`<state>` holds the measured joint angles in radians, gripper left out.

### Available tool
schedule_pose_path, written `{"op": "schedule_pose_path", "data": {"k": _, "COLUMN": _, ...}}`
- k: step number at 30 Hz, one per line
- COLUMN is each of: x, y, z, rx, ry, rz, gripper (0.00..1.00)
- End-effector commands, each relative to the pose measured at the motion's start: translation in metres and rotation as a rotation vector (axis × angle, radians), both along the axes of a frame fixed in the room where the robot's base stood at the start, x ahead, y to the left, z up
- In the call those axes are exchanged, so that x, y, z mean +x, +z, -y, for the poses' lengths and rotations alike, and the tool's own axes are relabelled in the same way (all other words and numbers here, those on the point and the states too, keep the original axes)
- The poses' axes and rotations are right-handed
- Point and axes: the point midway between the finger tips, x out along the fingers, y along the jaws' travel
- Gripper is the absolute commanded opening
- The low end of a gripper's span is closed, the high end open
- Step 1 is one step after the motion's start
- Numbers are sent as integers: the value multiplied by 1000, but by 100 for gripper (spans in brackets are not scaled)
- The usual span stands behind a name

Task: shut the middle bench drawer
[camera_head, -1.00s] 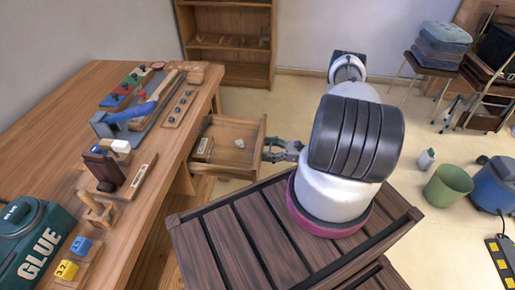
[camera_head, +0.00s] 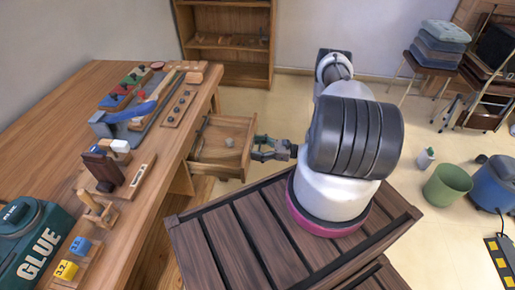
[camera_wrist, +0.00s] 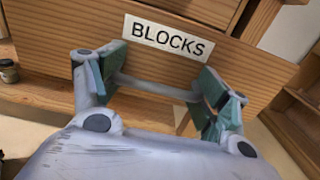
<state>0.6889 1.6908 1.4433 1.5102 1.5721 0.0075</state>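The bench drawer (camera_head: 222,153) is partly pulled out from the right side of the wooden bench (camera_head: 60,110), with a small grey object (camera_head: 229,142) inside. In the wrist view its wooden front (camera_wrist: 245,70) carries a white label reading BLOCKS (camera_wrist: 168,38). A grey bar handle (camera_wrist: 158,88) runs across below the label. My gripper (camera_head: 258,147) is at the outer face of the drawer front. In the wrist view my gripper (camera_wrist: 160,88) is open, its fingers spread near the two ends of the handle. Exact contact is hard to tell.
A bookcase (camera_head: 225,45) is at the back wall. A green bin (camera_head: 447,185) stands on the floor at right. The floor beyond the drawer is clear.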

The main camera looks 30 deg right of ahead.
Motion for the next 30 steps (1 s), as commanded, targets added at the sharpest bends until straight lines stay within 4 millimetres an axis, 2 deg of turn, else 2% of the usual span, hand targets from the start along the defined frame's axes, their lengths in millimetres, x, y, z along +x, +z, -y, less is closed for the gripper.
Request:
{"op": "schedule_pose_path", "data": {"k": 1, "x": -1, "y": -3, "z": -1, "rx": -7, "ry": 2, "rz": -1, "gripper": 66}}
{"op": "schedule_pose_path", "data": {"k": 7, "x": -1, "y": -3, "z": -1, "rx": -7, "ry": 2, "rz": -2, "gripper": 31}}
{"op": "schedule_pose_path", "data": {"k": 18, "x": -1, "y": -3, "z": -1, "rx": -7, "ry": 2, "rz": -2, "gripper": 27}}
{"op": "schedule_pose_path", "data": {"k": 24, "x": -1, "y": -3, "z": -1, "rx": -7, "ry": 2, "rz": -2, "gripper": 21}}
{"op": "schedule_pose_path", "data": {"k": 27, "x": -1, "y": -3, "z": -1, "rx": -7, "ry": 1, "rz": -2, "gripper": 0}}
{"op": "schedule_pose_path", "data": {"k": 30, "x": -1, "y": -3, "z": 0, "rx": -7, "ry": 0, "rz": -2, "gripper": 0}}
